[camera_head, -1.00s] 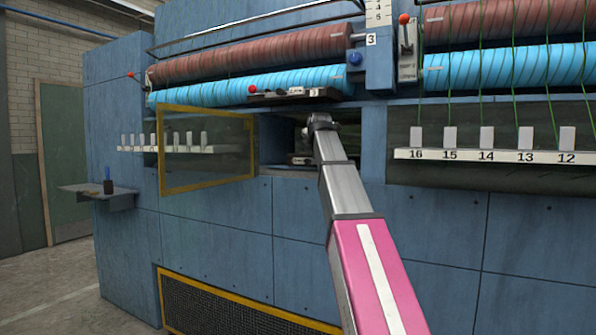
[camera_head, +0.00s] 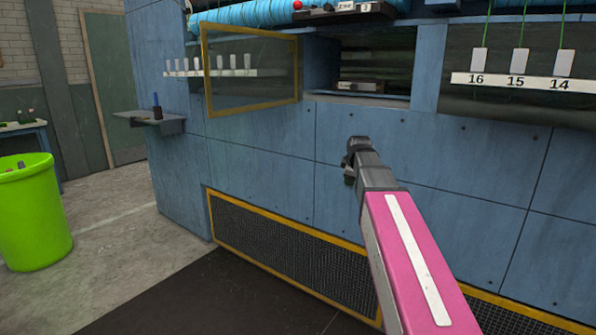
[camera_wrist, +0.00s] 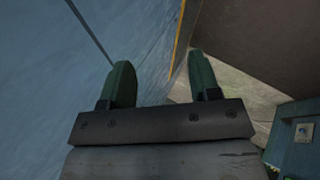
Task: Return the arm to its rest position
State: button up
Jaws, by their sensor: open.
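My arm reaches up from the lower right in the head view, and my gripper (camera_head: 350,172) is at its far end, in front of the machine's blue panels (camera_head: 440,150). It is below the open bay (camera_head: 375,62) and outside it. In the wrist view my gripper (camera_wrist: 162,85) shows two green fingers standing well apart with nothing between them. The blue panel surface (camera_wrist: 50,80) lies close on the left in that view. The fingertips are hardly visible in the head view.
A yellow-framed clear panel (camera_head: 250,70) stands left of the bay. A small shelf (camera_head: 150,120) juts from the machine's left side. A green bin (camera_head: 35,215) stands on the floor at left. A yellow-edged mesh grille (camera_head: 290,250) runs low along the machine.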

jog(key=s+f+m+g, duration=0.3)
jog(key=s+f+m, duration=0.4)
jog(key=s+f, duration=0.6)
jog(key=s+a+f+m+g, duration=0.1)
jog(key=s+f+m+g, duration=0.2)
jog(key=s+f+m, duration=0.4)
jog(key=s+f, duration=0.3)
jog(key=f, duration=0.3)
jog(key=s+f, duration=0.4)
jog(key=f, duration=0.3)
jog(key=shift+a+f+g, duration=0.25)
jog(key=shift+a+g, duration=0.05)
jog(key=shift+g, duration=0.1)
